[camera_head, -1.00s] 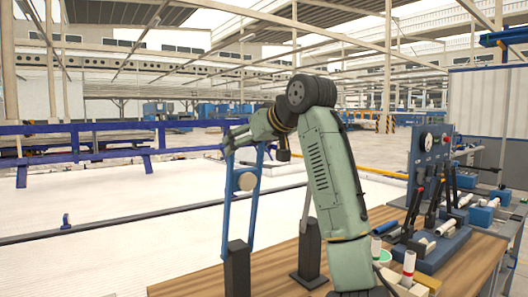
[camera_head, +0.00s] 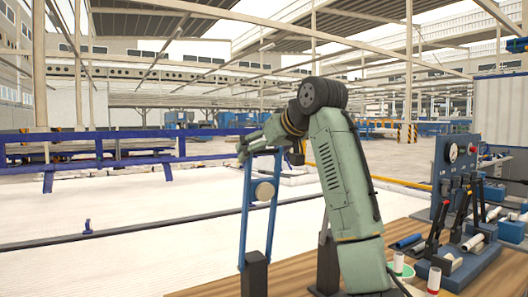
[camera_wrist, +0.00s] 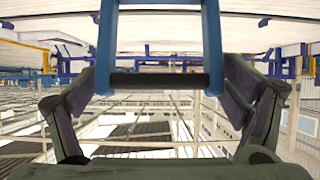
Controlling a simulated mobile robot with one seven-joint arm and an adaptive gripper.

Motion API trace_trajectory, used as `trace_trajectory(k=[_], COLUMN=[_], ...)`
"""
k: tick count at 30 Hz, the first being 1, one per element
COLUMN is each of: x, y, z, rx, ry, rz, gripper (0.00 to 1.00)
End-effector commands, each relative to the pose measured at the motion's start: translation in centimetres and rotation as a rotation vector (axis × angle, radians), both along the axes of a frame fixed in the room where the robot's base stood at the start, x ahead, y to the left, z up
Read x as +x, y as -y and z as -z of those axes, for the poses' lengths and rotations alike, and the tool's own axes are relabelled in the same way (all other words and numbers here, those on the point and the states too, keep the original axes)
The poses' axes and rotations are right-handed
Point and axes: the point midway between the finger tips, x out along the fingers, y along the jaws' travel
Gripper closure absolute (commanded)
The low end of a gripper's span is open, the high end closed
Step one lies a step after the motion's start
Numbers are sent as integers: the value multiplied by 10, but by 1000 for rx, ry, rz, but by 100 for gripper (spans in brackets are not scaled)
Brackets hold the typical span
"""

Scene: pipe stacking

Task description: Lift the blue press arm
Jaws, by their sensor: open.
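My gripper (camera_head: 242,150) is at the top of the frame in the head view. In the wrist view my gripper (camera_wrist: 160,95) is open, its fingers apart on either side of the dark bar, with visible gaps. Contact cannot be seen in the head view.
A wooden table (camera_head: 215,283) holds the frame's posts. To the right stand a blue panel with a gauge (camera_head: 453,153), black levers and several short pipes (camera_head: 398,263). A blue rail (camera_head: 120,147) runs behind, beyond open white floor.

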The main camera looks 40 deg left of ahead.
Motion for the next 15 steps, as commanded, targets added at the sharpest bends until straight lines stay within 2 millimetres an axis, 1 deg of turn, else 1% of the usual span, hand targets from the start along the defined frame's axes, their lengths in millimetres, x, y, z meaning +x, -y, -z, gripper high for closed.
trace_trajectory(k=[5, 8, 11, 15], x=[0, -2, -5, -14], y=[0, 4, 15, 38], z=[1, -2, -9, -23], rx=[-2, -1, 1, 1], ry=[-1, -1, 1, 3], rz=[-1, -1, 0, 0], gripper=[8, 8, 8, 8])
